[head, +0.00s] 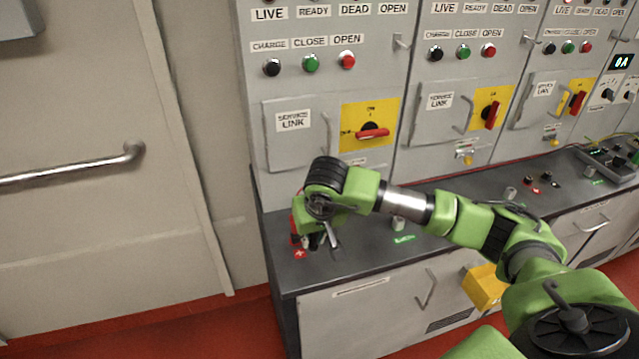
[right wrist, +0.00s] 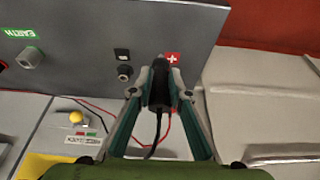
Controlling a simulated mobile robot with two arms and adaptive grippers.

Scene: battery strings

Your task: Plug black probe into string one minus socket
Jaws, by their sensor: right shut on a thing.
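My right gripper (head: 325,238) is low over the left end of the dark bench. In the right wrist view, the gripper (right wrist: 160,88) is shut on the black probe (right wrist: 159,84), and its black cable hangs back between the fingers. The minus socket (right wrist: 124,73), beside a black label (right wrist: 122,54), stands left of the probe and apart from it. The red plus label (right wrist: 172,57) is just right of the probe's far end; it also shows in the head view (head: 300,254). A red part and cable (right wrist: 170,122) show beside the right finger, mostly hidden. My left gripper is out of view.
A green EARTH label (head: 404,239) and grey post (head: 398,223) are on the bench right of the gripper. The cabinet's service link door (head: 293,146) and red switch (head: 372,132) rise behind. A yellow bin (head: 484,286) is below the bench edge.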

